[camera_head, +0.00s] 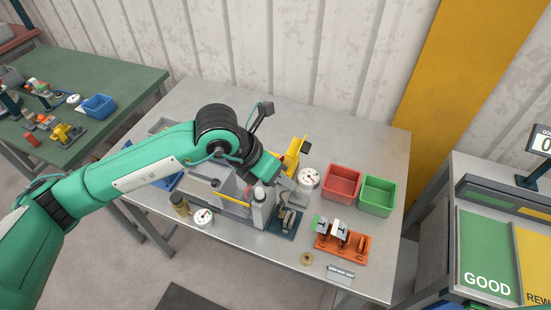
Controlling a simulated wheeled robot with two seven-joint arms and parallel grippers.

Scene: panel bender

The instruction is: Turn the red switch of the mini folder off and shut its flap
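The mini folder appears to be the small grey machine (232,207) in the middle of the grey table, with a clear panel, likely its flap (234,186), standing up from it. My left arm reaches across from the left and covers its back part. My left gripper (282,186) points down at the machine's right end, beside a white bottle. Its fingers are small and partly merged with the parts behind, so I cannot tell if they are open. A small red spot shows by the gripper, but I cannot make out the red switch or its position. My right gripper is not in view.
A white bottle (261,207), a brown bottle (180,205) and two dial gauges (203,217) (308,178) stand close by. A yellow device (297,152) stands behind. Red (342,182) and green bins (377,194) and an orange fixture (341,240) are right.

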